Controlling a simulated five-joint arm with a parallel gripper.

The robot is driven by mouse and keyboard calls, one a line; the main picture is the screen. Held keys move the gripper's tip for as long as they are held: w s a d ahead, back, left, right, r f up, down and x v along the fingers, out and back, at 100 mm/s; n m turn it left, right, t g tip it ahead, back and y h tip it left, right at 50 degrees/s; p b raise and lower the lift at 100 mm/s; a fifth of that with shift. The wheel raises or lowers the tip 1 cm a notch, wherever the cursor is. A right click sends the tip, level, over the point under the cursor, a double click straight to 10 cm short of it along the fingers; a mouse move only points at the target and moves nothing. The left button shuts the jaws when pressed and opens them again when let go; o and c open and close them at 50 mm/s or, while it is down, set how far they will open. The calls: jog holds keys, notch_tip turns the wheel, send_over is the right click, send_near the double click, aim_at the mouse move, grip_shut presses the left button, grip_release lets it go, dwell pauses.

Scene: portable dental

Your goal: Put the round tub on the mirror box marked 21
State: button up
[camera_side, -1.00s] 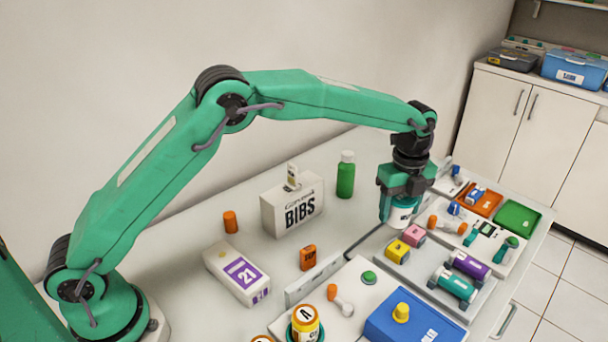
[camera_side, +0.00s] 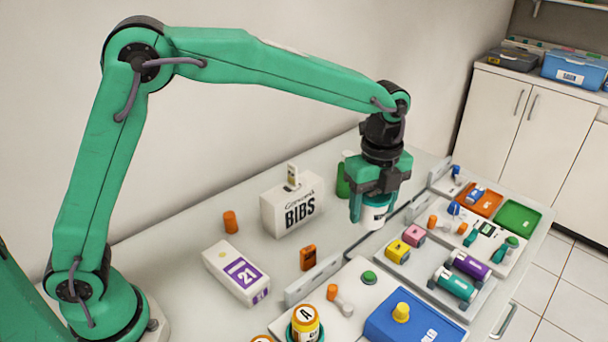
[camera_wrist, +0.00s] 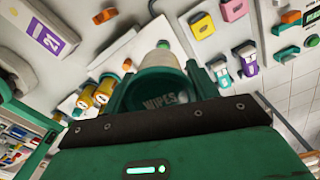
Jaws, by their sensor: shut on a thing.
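The mirror box marked 21 (camera_side: 236,271) is a white box with a purple label, lying flat on the table at the left, well apart from the tub. It also shows in the wrist view (camera_wrist: 29,49) at the upper left. Its top is bare.
An orange cylinder (camera_side: 230,222) stands behind that box. A green bottle (camera_side: 343,180) is partly hidden by my gripper. Trays with several items fill the right.

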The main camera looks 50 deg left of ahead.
jog(key=s+a+n, duration=0.1)
jog(key=s+a, duration=0.3)
jog(key=s, duration=0.9)
jog(key=s+a+n, duration=0.1)
jog(key=s+a, duration=0.3)
jog(key=s, duration=1)
jog(key=shift+a+f, duration=0.25)
jog(key=shift+a, duration=0.05)
send_over(234, 265)
notch_tip(234, 265, down, 7)
jog(key=shift+r, duration=0.1)
jog(key=shift+f, duration=2.05)
jog(key=shift+f, duration=0.2)
